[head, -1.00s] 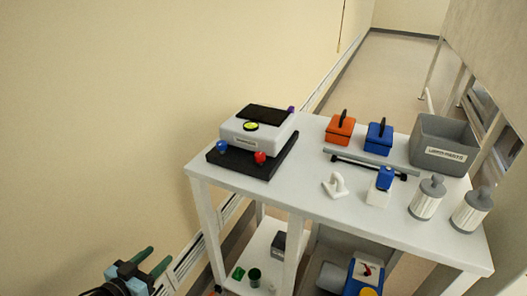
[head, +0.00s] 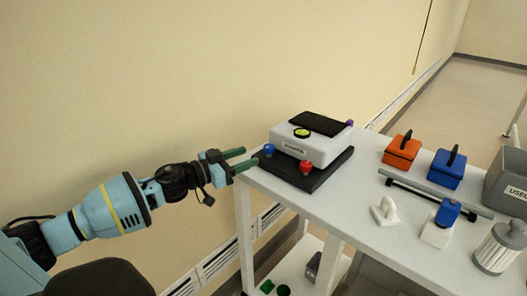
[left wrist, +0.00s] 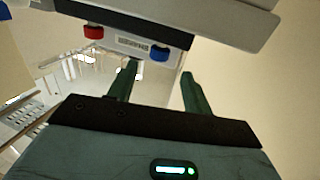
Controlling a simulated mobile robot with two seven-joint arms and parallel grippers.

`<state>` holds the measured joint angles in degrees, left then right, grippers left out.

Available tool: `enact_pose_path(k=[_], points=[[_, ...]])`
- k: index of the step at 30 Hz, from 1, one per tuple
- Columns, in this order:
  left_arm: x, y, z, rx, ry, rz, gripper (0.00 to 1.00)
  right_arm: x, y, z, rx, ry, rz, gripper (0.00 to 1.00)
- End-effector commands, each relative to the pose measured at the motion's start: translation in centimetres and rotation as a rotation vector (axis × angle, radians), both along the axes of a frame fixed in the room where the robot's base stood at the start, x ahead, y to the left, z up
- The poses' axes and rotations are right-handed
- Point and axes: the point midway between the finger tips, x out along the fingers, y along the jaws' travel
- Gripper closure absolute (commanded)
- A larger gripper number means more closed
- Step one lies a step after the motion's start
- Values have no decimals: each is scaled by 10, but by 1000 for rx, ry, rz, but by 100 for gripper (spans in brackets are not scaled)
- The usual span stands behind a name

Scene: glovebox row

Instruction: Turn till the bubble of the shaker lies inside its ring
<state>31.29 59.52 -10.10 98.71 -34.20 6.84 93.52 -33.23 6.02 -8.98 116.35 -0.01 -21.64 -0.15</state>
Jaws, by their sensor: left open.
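The shaker (head: 312,142) is a white box with a dark top pad on a black base plate (head: 318,178), at the table's left corner. Its round yellow-green bubble level (head: 302,133) shows on top; the bubble's place in the ring is too small to tell. A blue knob (head: 269,150) and a red knob (head: 306,167) sit at the front, and a purple one (head: 350,123) at the back. My left gripper (head: 249,157) is open and empty, just left of the blue knob. In the left wrist view the blue knob (left wrist: 159,53) appears beyond the fingers (left wrist: 158,80), apart from them.
The wall stands close behind the shaker.

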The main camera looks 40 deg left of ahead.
Motion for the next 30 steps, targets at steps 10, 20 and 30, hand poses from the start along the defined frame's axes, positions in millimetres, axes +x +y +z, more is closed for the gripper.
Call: enact_pose_path(k=[10,20,30], points=[[35,-13,3,-1,-4,0,50,0,0,2,-1,0,0,63],[58,-21,1,-1,-1,0,50,0,-1,4,-2,0,0,63],[60,-22,0,0,0,-1,50,-1,-1,4,-2,0,0,63]])
